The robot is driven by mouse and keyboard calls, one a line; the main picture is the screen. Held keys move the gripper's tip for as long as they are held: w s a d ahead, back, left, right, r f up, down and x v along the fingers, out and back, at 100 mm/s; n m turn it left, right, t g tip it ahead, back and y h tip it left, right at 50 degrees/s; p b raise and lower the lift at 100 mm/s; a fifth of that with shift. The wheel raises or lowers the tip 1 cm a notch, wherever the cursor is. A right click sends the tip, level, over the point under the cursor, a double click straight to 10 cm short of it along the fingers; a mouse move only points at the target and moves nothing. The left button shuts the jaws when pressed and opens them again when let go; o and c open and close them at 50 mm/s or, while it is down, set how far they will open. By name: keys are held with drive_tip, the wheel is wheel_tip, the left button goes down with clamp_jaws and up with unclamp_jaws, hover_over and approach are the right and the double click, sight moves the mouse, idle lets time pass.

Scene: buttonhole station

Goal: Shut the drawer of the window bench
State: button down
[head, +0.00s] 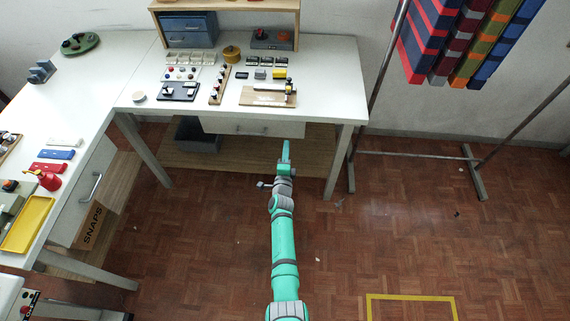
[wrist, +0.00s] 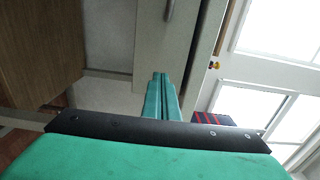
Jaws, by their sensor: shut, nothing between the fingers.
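My gripper (head: 286,146) is shut and empty, just in front of the white drawer (head: 252,127) under the back bench (head: 335,95). In the wrist view its closed fingers (wrist: 161,78) point at a pale front with a grey bar handle (wrist: 169,10). The fingertips overlap the lower part of that front; I cannot tell whether they touch it. A second white drawer (head: 82,205) with a grey handle is under the left bench (head: 112,68). How far either drawer stands out is hard to tell.
A clothes rail (head: 373,85) with striped cloths (head: 445,40) stands right of the back bench. A wooden lower shelf (head: 230,160) and a grey bin (head: 198,135) lie under it. Windows (wrist: 250,110) show in the wrist view. The floor (head: 400,220) at the right is mostly clear.

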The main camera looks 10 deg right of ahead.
drive_tip(key=v, duration=0.7)
drive_tip(key=shift+s+d, duration=0.15)
drive_tip(key=shift+s, duration=0.25)
drive_tip(key=s+a+n+y, duration=0.1)
drive_tip(key=s+a+n, duration=0.15)
drive_tip(key=s, duration=0.75)
drive_tip(key=s+a+n+y, duration=0.15)
drive_tip(key=s+n, duration=0.25)
drive_tip(key=s, duration=0.5)
drive_tip(key=s+a+n, duration=0.3)
drive_tip(key=s+n, duration=0.1)
drive_tip(key=s, duration=0.6)
drive_tip(key=s+a+r+n+g+y, duration=0.1)
drive_tip(key=s+a+r+n+g, duration=0.1)
drive_tip(key=s+r+n, duration=0.8)
drive_tip(key=s+a+r, duration=0.1)
drive_tip(key=s+r, duration=0.6)
drive_tip(key=s, duration=0.2)
drive_tip(key=shift+s+y, duration=0.15)
drive_tip(key=shift+y, duration=0.2)
